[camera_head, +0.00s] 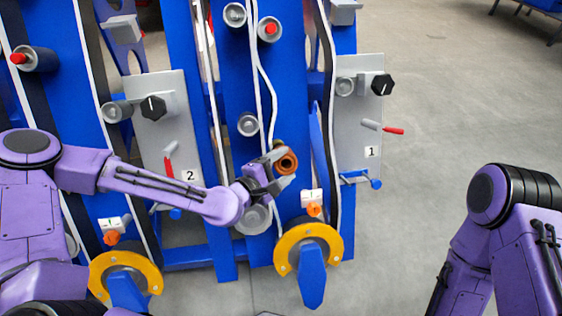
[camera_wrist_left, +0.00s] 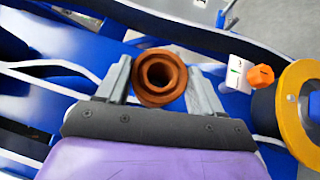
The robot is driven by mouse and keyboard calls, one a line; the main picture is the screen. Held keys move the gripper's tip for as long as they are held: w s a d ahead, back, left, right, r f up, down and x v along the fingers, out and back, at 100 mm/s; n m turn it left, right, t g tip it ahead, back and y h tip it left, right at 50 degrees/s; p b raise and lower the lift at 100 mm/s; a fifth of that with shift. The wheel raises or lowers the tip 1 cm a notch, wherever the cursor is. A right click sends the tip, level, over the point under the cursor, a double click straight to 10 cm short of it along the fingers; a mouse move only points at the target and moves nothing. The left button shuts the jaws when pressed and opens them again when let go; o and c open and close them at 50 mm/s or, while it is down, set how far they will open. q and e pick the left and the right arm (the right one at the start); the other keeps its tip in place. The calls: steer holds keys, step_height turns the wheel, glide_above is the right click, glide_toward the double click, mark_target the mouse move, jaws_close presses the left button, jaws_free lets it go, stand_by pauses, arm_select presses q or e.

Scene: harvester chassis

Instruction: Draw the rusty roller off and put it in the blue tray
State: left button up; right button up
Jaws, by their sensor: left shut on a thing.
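The rusty roller (camera_head: 287,162) is a brown ring-shaped piece at the blue chassis, below the middle of the head view. My left gripper (camera_head: 279,167) is shut on it. In the left wrist view the roller (camera_wrist_left: 160,77) sits between the two grey fingers, its round hollow end facing the camera. I cannot tell whether it is still on its pin. My right arm shows at the right edge of the head view, but its gripper is out of view. No blue tray can be made out.
Grey rollers (camera_head: 248,124) and a red-capped roller (camera_head: 269,29) sit on the blue chassis nearby. Orange-yellow ring guards (camera_head: 330,233) stand below. Grey panel 1 (camera_head: 358,150) with a black knob (camera_head: 382,85) and red lever is at right. Open grey floor (camera_head: 455,110) lies further right.

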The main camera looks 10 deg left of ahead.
arm_select(q)
steer(key=shift+s+d+r+p, duration=0.3)
steer(key=shift+s+r, duration=0.15)
steer(key=shift+s, duration=0.25)
steer(key=shift+s+d+r+p, duration=0.3)
steer(key=shift+s+r, duration=0.15)
steer(key=shift+s, duration=0.25)
